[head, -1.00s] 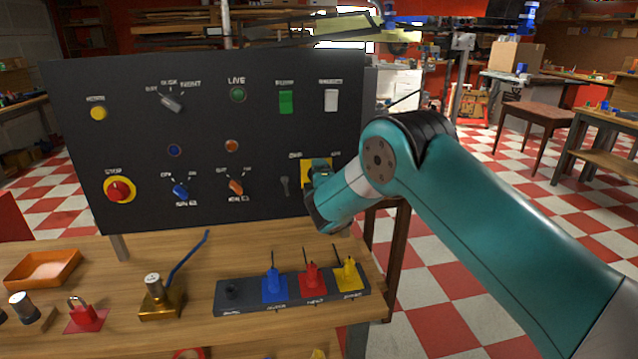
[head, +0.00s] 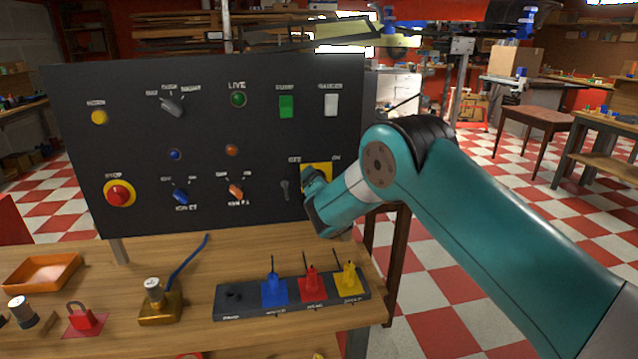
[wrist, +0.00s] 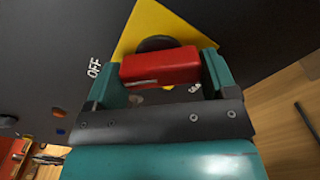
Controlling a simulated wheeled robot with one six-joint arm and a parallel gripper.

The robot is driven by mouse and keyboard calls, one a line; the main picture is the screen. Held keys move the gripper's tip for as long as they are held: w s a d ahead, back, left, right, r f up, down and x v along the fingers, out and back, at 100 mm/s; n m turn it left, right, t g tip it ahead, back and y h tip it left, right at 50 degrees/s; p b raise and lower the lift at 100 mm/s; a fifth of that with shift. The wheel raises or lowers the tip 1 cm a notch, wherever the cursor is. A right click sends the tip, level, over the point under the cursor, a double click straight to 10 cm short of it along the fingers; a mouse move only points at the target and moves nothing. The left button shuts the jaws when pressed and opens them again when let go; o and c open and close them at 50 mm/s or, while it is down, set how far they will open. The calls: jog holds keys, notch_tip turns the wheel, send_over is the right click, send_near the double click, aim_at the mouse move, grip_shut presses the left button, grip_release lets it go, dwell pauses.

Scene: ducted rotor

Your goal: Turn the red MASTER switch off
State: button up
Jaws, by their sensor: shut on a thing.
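The red MASTER switch handle (wrist: 160,67) sits on a dark round hub in front of a yellow plate (wrist: 140,30) in the wrist view. My gripper (wrist: 163,77) is shut on the handle, one finger at each end of it. The handle lies at a slant to the plate's edges. A white OFF label (wrist: 94,68) shows to the left of the plate. In the head view, the yellow plate (head: 321,170) is at the panel's lower right, and my gripper (head: 312,186) covers the handle. OFF and ON labels stand above the plate there.
Below, a bench holds a plug strip (head: 250,310) with blue, red and yellow plugs. Open floor lies right of the bench.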

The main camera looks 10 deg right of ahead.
jog(key=shift+f+n, duration=0.1)
jog(key=shift+n, duration=0.2)
jog(key=o, duration=0.8)
jog(key=shift+o, duration=0.2)
jog(key=s+b, duration=0.7)
jog(key=s, duration=1)
jog(key=shift+s+b, duration=0.25)
jog(key=shift+b, duration=0.05)
